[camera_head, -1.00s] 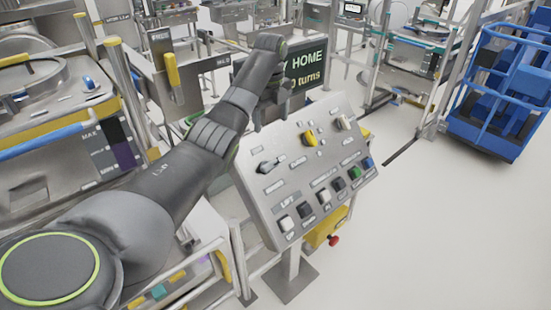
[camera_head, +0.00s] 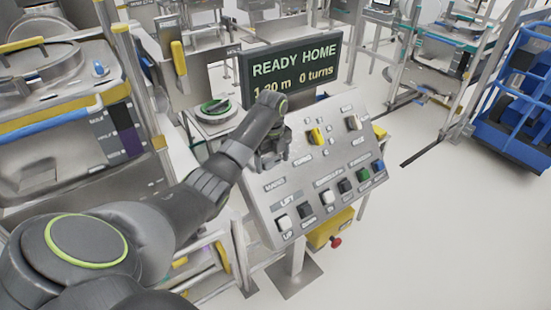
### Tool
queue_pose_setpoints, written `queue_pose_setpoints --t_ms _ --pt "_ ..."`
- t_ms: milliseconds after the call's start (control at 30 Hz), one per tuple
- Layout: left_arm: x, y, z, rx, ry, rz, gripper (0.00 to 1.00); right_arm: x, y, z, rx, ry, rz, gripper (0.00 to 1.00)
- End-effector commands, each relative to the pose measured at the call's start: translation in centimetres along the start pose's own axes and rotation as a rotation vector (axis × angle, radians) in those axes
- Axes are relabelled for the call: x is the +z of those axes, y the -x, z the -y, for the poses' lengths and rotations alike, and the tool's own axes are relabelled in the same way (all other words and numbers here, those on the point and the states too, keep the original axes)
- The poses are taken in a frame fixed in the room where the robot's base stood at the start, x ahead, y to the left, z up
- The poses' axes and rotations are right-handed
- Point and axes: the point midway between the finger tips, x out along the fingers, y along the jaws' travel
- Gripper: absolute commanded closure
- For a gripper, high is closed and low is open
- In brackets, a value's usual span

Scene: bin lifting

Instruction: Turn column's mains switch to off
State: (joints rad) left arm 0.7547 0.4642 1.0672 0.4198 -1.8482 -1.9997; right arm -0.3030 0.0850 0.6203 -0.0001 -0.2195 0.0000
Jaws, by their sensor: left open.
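The column's control panel (camera_head: 330,160) is a tilted grey metal plate with switches and buttons. My left gripper (camera_head: 271,160) is over its upper left corner, fingers pointing down at the panel. The label that seems to read MAINS (camera_head: 274,183) shows just below the fingers. The black rotary mains switch above that label is hidden by my gripper, so its position cannot be seen. The gripper is open; whether its fingers touch the switch or stand around it cannot be told. My right gripper is not in view.
Behind stands a display (camera_head: 292,70) reading READY HOME. A yellow box with a red knob (camera_head: 336,242) is below.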

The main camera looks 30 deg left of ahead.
Motion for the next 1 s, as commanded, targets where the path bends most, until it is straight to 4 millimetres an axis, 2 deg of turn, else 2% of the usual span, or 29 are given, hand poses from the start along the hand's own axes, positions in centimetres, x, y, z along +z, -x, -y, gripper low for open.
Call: queue_pose_setpoints --t_ms 67,300,667,1000 --pt "0.0 -0.3 -0.1 0.0 -0.001 0.0 0.22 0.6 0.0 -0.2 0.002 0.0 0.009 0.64" --pt "0.0 -0.3 -0.1 0.0 -0.001 0.0 0.22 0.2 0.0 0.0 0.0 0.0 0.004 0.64" --pt "0.0 -0.3 -0.1 0.0 -0.001 0.0 0.66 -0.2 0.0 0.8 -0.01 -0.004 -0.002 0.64" --pt "0.1 -0.3 -0.3 -0.041 0.034 0.002 0.66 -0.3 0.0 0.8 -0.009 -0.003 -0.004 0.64"
